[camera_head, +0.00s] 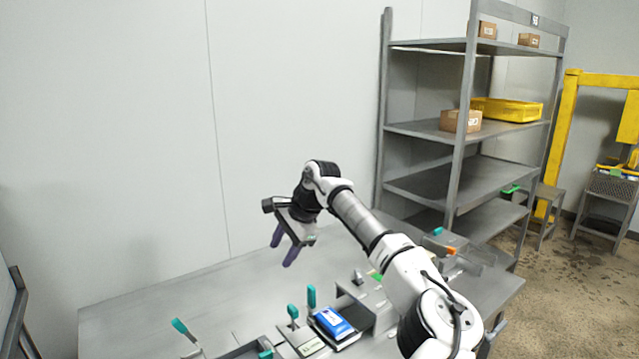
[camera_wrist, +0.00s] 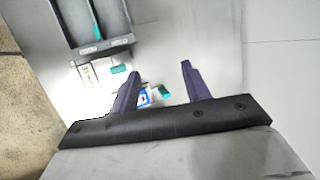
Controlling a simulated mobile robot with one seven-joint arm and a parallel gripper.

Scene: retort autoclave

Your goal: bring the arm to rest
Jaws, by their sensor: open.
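My arm reaches out over the grey table (camera_head: 200,290) from the right side of the head view. My gripper (camera_head: 283,256) hangs above the table near the back wall, its two purple fingers pointing down and apart. It is open, and nothing shows between its fingers in the head view. In the wrist view my gripper (camera_wrist: 160,70) also shows its two fingers spread. A blue and white packet (camera_head: 335,322) lies on a dark holder in front of and below my gripper. Part of the packet shows beside a finger in the wrist view (camera_wrist: 144,97).
Several teal-handled clamps (camera_head: 311,296) stand around the holder. A dark tray (camera_wrist: 100,47) lies on the table. A grey shelf rack (camera_head: 455,135) with boxes and a yellow crate (camera_head: 512,110) stands behind right. The table's left part is clear.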

